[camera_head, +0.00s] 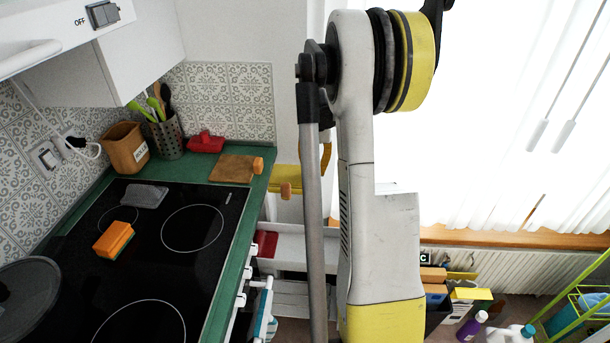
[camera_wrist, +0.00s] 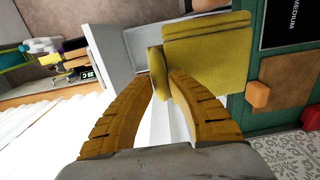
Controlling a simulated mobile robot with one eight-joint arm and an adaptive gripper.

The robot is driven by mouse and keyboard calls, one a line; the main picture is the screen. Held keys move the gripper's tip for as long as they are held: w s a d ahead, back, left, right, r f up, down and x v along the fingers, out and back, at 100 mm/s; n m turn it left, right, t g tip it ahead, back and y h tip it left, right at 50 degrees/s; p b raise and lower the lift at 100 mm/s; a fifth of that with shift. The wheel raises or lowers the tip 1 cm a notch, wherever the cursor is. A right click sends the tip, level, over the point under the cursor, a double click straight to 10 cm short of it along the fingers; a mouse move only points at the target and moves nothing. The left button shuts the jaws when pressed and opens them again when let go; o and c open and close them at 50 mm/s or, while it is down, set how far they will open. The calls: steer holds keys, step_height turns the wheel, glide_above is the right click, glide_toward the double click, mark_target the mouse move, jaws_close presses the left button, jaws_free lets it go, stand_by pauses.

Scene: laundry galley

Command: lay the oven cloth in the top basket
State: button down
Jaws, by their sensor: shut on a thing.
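The oven cloth appears to be the flat, folded yellow piece in the wrist view (camera_wrist: 205,58). It also shows in the head view (camera_head: 308,177), partly hidden behind my arm. My gripper (camera_wrist: 161,78) has its ochre fingers shut on a small tab at the cloth's edge. The cloth is held in the air beside the green counter's end. Below it in the head view is a white tiered unit (camera_head: 290,246), seemingly the baskets. Its top level is partly hidden by my arm, and I cannot see its inside clearly.
The green counter (camera_head: 225,300) holds a black hob (camera_head: 165,235) with an orange sponge (camera_head: 113,239) and grey cloth (camera_head: 145,195). A brown board (camera_head: 232,168) lies near the counter's end. Bottles (camera_head: 472,326) and boxes stand at the lower right, below the window.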

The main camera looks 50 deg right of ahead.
steer(key=d, duration=0.4)
step_height(320, 180, down, 38)
steer(key=b, duration=1.3)
steer(key=shift+s+r, duration=0.15)
steer(key=shift+r, duration=0.05)
steer(key=shift+f, duration=0.2)
stand_by(0.6)
steer(key=c, duration=1.3)
jaws_free()
steer(key=shift+r, duration=0.1)
step_height(320, 180, up, 10)
steer(key=p, duration=0.4)
